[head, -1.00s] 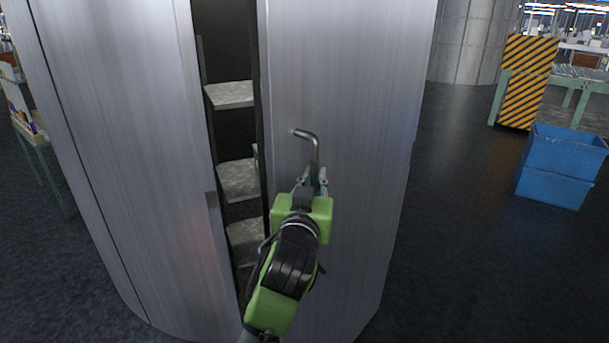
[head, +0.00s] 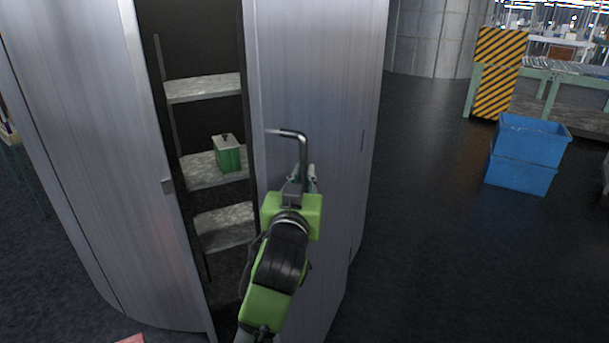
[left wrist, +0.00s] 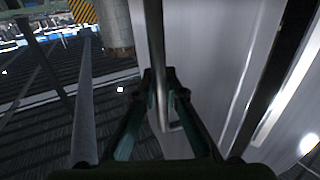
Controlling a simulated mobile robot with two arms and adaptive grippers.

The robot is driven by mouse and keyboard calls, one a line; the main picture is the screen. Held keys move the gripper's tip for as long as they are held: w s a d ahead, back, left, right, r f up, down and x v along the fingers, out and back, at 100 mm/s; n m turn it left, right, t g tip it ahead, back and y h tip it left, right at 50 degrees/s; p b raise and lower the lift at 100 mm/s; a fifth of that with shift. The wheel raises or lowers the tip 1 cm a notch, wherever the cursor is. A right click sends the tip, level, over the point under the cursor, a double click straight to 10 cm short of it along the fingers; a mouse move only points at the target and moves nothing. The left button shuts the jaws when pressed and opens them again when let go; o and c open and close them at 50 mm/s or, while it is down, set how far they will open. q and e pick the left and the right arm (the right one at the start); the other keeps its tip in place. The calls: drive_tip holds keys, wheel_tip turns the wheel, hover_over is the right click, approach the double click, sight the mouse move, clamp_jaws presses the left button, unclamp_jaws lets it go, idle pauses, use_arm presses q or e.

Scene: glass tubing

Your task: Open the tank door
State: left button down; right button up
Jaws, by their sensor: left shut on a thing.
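The tank door (head: 325,75) is a curved brushed-metal panel with a bent metal handle (head: 303,150) near its left edge. It stands ajar, with a wide gap on its left. My left gripper (head: 303,180) is shut on the handle's vertical bar. In the left wrist view the gripper (left wrist: 163,95) has its fingers on both sides of the handle bar (left wrist: 157,40), with the door (left wrist: 205,60) behind. My right gripper is not in view.
Inside the tank are grey shelves (head: 205,88) and a green-and-white box (head: 228,155) on the middle one. The fixed tank wall (head: 90,120) is at left. Blue crates (head: 525,150) and a striped barrier (head: 497,75) stand at right. The floor between is clear.

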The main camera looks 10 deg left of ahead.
use_arm(q)
drive_tip(key=shift+a+r, duration=0.1)
drive_tip(key=shift+r, duration=0.1)
drive_tip(key=c, duration=2.1)
unclamp_jaws()
drive_tip(key=shift+w+f, duration=0.1)
drive_tip(key=shift+f, duration=0.05)
drive_tip(key=shift+s+d, duration=0.15)
drive_tip(key=shift+s, duration=1.75)
drive_tip(key=shift+s+d, duration=0.15)
drive_tip(key=shift+s, duration=1.7)
